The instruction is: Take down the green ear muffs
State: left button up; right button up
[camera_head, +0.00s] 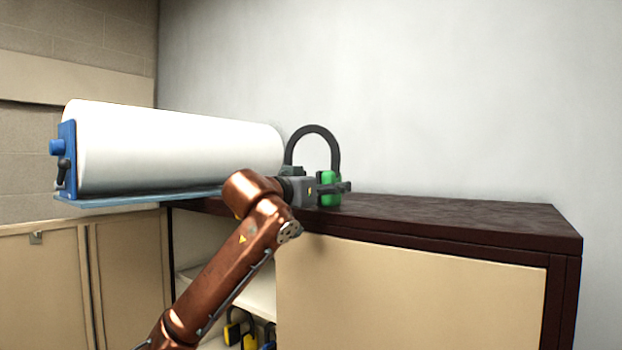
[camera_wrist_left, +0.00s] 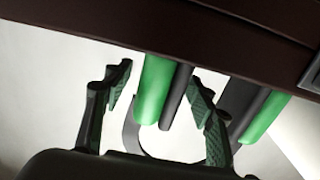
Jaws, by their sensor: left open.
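The green ear muffs (camera_head: 328,178) stand on the dark brown cabinet top, their black headband arching upward. In the left wrist view, one green cup (camera_wrist_left: 154,88) with its black cushion lies between the fingers of my left gripper (camera_wrist_left: 160,76). The other green cup (camera_wrist_left: 264,118) is outside the right-hand finger. My left gripper is open, with a gap visible beside the near cup. In the head view, my left gripper (camera_head: 338,187) is at the cups and partly hides them. My right gripper is not in view.
A large white roll (camera_head: 180,150) on a blue holder (camera_head: 67,150) lies left of the ear muffs, close to my arm. The cabinet top (camera_head: 460,212) is clear to the right. Yellow and black items (camera_head: 240,331) sit on the open shelf below.

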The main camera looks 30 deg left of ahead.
pick_arm(q)
jog(key=shift+w+f, duration=0.1)
jog(key=shift+c, duration=0.4)
jog(key=shift+c, duration=0.7)
jog(key=c, duration=1.1)
grip_shut()
